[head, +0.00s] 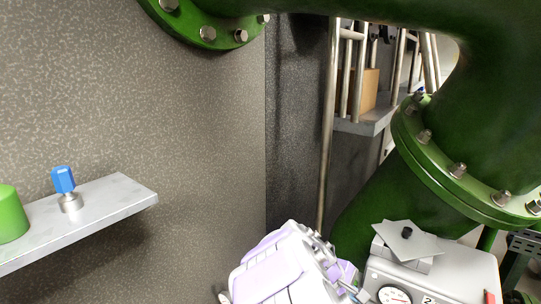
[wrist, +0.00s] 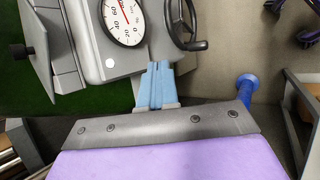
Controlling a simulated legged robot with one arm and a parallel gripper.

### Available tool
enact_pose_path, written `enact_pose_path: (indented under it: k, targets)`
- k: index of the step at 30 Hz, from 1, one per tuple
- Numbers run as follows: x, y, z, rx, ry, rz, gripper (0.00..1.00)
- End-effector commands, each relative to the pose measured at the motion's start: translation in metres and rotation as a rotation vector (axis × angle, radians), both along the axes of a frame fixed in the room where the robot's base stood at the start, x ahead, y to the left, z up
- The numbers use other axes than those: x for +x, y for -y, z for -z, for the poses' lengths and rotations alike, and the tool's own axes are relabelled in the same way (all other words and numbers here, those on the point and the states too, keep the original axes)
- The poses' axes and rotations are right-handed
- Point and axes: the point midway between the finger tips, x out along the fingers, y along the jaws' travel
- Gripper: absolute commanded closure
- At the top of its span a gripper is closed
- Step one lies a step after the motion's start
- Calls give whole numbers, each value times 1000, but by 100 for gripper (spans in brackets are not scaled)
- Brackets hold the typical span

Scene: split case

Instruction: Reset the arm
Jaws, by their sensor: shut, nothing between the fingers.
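My gripper (wrist: 155,85) shows in the wrist view as two light blue fingers pressed together with nothing between them. They point toward a light grey box with a gauge (wrist: 124,20); I cannot tell whether they touch it. In the head view my white and lilac arm is folded at the bottom middle, beside the box (head: 440,268). The fingers are hard to make out there, near the bottom edge.
A shelf (head: 105,200) at left holds a blue-topped metal fitting (head: 65,188) and a green cylinder (head: 10,215). A large green flanged pipe (head: 490,110) fills the right. A handwheel (wrist: 180,22) stands beside the gauge. A flat grey plate (head: 408,241) tops the box.

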Motion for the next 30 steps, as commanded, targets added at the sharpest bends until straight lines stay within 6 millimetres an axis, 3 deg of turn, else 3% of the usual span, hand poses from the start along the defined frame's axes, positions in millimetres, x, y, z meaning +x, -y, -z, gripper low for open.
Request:
enact_pose_path:
  k: [6,10,21,25,30]
  targets:
    - [-83,19,-10,157,57,282,100]
    - [-138,17,-8,269,69,447,100]
    - [-279,-34,16,559,11,781,100]
    - [-311,-51,23,614,-22,835,100]
    - [-328,-62,26,641,-44,862,100]
